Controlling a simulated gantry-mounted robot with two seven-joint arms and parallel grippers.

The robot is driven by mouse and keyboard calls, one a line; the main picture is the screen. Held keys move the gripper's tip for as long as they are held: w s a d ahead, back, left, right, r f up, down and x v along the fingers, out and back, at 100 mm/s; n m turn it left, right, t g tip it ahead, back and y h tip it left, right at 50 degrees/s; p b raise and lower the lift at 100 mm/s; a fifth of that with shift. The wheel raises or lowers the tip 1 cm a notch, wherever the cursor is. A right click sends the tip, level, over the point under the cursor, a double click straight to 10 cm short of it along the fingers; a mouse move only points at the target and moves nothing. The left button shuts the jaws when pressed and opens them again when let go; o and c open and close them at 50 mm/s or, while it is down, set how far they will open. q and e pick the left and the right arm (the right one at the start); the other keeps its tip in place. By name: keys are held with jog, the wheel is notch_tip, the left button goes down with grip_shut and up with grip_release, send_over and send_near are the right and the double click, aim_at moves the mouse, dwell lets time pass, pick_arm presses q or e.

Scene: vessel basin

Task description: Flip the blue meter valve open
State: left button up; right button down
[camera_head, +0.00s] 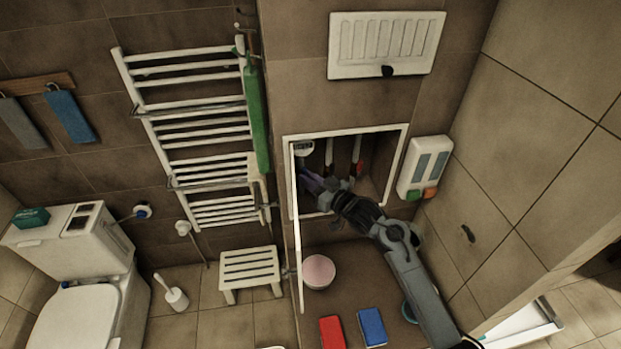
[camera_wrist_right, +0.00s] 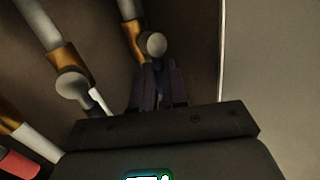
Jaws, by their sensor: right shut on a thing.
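My right arm reaches into the open wall niche (camera_head: 372,183), and my right gripper (camera_head: 312,184) is at the niche's left side, below a small white meter (camera_head: 303,148). In the right wrist view, the right gripper (camera_wrist_right: 158,82) has its dark fingers close together, shut at the valve on a pipe with brass fittings. A round grey valve end (camera_wrist_right: 156,45) shows just beyond the fingertips. The blue valve handle is mostly hidden between the fingers, and its angle cannot be told. My left gripper is in neither view.
The niche's white door (camera_head: 297,235) stands open on the left, near my gripper. Other pipes include one with a grey round end (camera_wrist_right: 72,86) and one with a red part (camera_wrist_right: 18,163). A dispenser (camera_head: 424,168) hangs right of the niche. A pink-topped round container (camera_head: 318,271) stands below.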

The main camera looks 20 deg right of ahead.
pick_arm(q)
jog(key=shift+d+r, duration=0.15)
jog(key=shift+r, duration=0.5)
pick_arm(e)
jog(key=shift+a+n, duration=0.1)
jog(key=shift+n, duration=0.3)
jog(key=c, duration=1.2)
grip_release()
jog(key=shift+o, duration=0.2)
jog(key=shift+s, duration=0.1)
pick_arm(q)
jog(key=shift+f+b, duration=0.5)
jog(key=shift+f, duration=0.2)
pick_arm(e)
jog(key=v, duration=1)
jog(key=shift+s+r, duration=0.3)
